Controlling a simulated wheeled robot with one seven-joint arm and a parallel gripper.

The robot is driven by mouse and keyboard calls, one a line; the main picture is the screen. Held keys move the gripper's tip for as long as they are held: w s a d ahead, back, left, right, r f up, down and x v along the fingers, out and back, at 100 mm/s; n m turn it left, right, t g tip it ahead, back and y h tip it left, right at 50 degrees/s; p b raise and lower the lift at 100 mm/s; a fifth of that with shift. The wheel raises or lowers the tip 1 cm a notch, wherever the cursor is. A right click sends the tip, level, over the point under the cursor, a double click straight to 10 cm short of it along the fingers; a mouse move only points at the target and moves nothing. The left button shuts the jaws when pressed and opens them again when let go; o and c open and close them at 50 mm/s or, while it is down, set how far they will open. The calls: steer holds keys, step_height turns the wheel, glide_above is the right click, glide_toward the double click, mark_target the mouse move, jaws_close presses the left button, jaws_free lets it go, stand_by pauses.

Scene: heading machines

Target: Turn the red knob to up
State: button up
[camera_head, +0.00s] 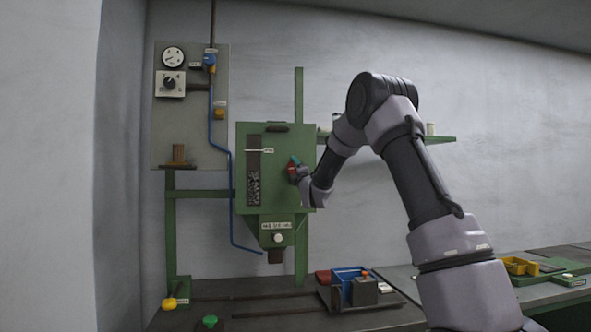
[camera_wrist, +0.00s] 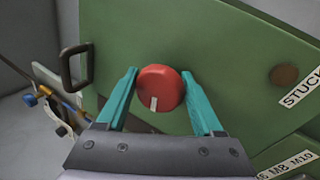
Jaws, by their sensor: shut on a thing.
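The red knob (camera_wrist: 158,84) is round, with a white mark near its lower edge in the wrist view. It sits on the face of the green machine housing (camera_wrist: 230,55). In the head view the red knob (camera_head: 292,170) shows small at the housing's right side, partly hidden by my gripper. My gripper (camera_wrist: 160,73) has teal fingers, one on each side of the knob, and is shut on it. In the head view my gripper (camera_head: 295,167) reaches the housing (camera_head: 284,150) from the right.
A dark handle (camera_wrist: 76,66) sticks out from the housing left of the knob. A brown round part (camera_wrist: 284,75) and a STUCK label (camera_wrist: 300,90) are to the right. A grey gauge panel (camera_head: 190,120) stands at the left. A blue bin (camera_head: 347,277) is on the bench below.

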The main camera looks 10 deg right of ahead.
steer(key=m+h, duration=0.2)
steer(key=m, duration=0.2)
steer(key=m+h, duration=0.2)
steer(key=m, duration=0.2)
steer(key=shift+a, duration=0.1)
steer(key=m+h, duration=0.1)
steer(key=m, duration=0.2)
steer(key=m+g+h, duration=0.1)
steer(key=m+h, duration=0.1)
steer(key=m, duration=0.1)
steer(key=shift+f+m+h, duration=0.15)
steer(key=shift+m+h, duration=0.15)
steer(key=m+g, duration=0.1)
steer(key=m, duration=0.2)
steer(key=m+g+h, duration=0.1)
steer(key=m, duration=0.2)
steer(key=shift+f+m+h, duration=0.1)
steer(key=shift+m+h, duration=0.2)
steer(key=m+g, duration=0.2)
steer(key=m, duration=0.3)
steer(key=shift+f, duration=0.1)
steer(key=o, duration=1)
steer(key=shift+o, duration=0.2)
steer(key=shift+s+a, duration=0.15)
